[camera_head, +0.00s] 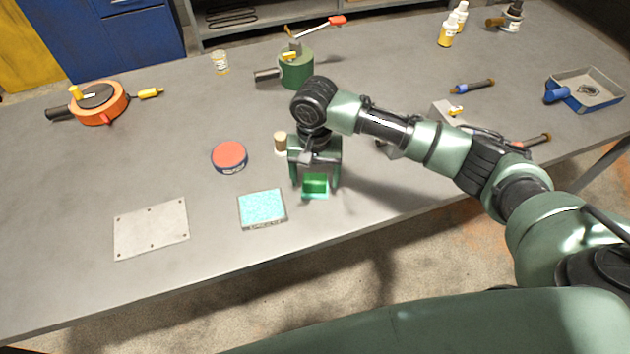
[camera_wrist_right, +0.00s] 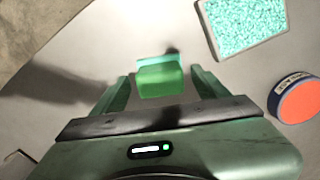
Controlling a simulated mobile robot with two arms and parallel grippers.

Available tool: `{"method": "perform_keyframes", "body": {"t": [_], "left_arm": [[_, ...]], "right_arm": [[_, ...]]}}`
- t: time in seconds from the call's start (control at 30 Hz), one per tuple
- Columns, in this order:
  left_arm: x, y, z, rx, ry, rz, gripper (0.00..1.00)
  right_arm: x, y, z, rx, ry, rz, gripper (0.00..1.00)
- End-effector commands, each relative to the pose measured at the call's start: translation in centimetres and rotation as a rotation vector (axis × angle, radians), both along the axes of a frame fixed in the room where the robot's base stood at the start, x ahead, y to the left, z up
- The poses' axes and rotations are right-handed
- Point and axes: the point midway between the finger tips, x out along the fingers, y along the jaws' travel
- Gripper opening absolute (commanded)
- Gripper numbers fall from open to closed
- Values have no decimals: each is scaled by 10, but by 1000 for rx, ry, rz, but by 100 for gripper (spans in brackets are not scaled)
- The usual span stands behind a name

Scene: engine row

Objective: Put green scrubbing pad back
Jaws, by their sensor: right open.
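The green scrubbing pad (camera_head: 315,184) is a small bright green block with a paler teal edge. It sits at the front of the grey workbench, and in the right wrist view the pad (camera_wrist_right: 160,80) lies between the fingers. My right gripper (camera_head: 315,186) points down over it with its fingers apart. In the right wrist view the gripper (camera_wrist_right: 160,88) has a finger on each side of the pad, with gaps showing. A square grey-rimmed holder or block with a speckled turquoise top (camera_head: 262,208) lies just left of the gripper. My left gripper is not in view.
A round red-topped tin (camera_head: 230,156) and a small wooden-topped piece (camera_head: 281,142) stand near the gripper. A drilled metal plate (camera_head: 151,228) lies at left. A green device (camera_head: 296,68) stands behind. The bench's front edge (camera_head: 230,267) is close. Bench between plate and tin is clear.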

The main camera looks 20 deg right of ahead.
Motion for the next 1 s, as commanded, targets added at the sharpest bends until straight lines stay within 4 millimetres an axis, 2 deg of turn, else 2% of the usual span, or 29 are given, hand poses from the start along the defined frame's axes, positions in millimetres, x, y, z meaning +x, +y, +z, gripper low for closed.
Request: {"method": "perform_keyframes", "body": {"t": [0.3, 0.5, 0.63, 1.0], "left_arm": [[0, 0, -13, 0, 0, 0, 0], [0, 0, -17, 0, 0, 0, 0], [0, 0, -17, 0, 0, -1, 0], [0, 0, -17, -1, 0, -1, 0]], "right_arm": [[1, 1, 67, 3, -4, 1, 74], [1, 0, 94, 1, 0, 1, 74], [1, 0, 102, 1, -1, 0, 74], [0, 0, 102, 0, 0, 0, 74]]}}
